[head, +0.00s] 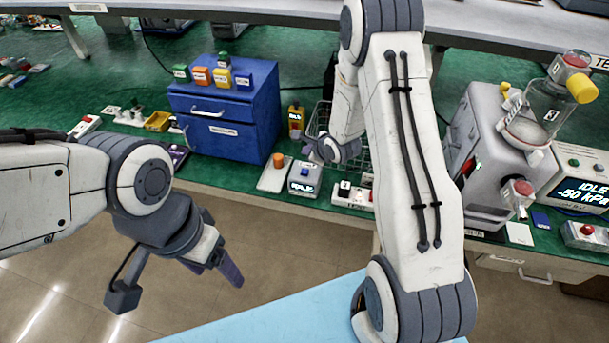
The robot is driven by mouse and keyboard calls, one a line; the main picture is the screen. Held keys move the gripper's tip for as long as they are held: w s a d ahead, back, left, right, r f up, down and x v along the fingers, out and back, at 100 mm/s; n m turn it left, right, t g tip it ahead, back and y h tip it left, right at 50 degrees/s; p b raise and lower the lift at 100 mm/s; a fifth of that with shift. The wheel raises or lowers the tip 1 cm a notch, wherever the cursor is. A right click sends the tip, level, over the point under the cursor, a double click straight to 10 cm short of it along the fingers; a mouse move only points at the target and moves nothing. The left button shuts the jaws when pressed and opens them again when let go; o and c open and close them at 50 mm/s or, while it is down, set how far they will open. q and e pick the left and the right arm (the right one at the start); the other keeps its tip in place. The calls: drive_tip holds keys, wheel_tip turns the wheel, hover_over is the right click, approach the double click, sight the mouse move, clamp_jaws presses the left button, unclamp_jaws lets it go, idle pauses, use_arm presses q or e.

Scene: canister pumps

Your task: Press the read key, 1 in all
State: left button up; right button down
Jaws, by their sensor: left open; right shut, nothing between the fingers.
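No key that I can read as the read key is plain. A small grey meter box (304,181) with a lit display stands on the green bench mat; its top is partly hidden by my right gripper. My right gripper (316,154) is shut and empty, above or just behind this box; I cannot tell whether it touches. A pale plate with an orange knob (277,160) is left of the box. At the right, a larger display unit (578,188) reads IDLE, -50 kPa, with small buttons on top. My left gripper (178,284) is open and empty in front of the bench.
A blue drawer cabinet (225,118) with coloured blocks on top stands left of the middle. A grey pump with a clear canister (535,125) stands at the right. A box with a red button (587,232) is near the right front edge. A wire basket (355,150) is partly behind my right arm.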

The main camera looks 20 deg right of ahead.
drive_tip(key=b, duration=0.4)
hover_over(307, 173)
wheel_tip(307, 173, down, 5)
drive_tip(key=shift+f, duration=0.55)
drive_tip(key=shift+f, duration=0.15)
idle(1.2)
drive_tip(key=shift+f, duration=0.3)
drive_tip(key=shift+f+b, duration=0.5)
idle(0.6)
idle(0.3)
drive_tip(key=shift+r+p, duration=0.95)
drive_tip(key=shift+r, duration=0.1)
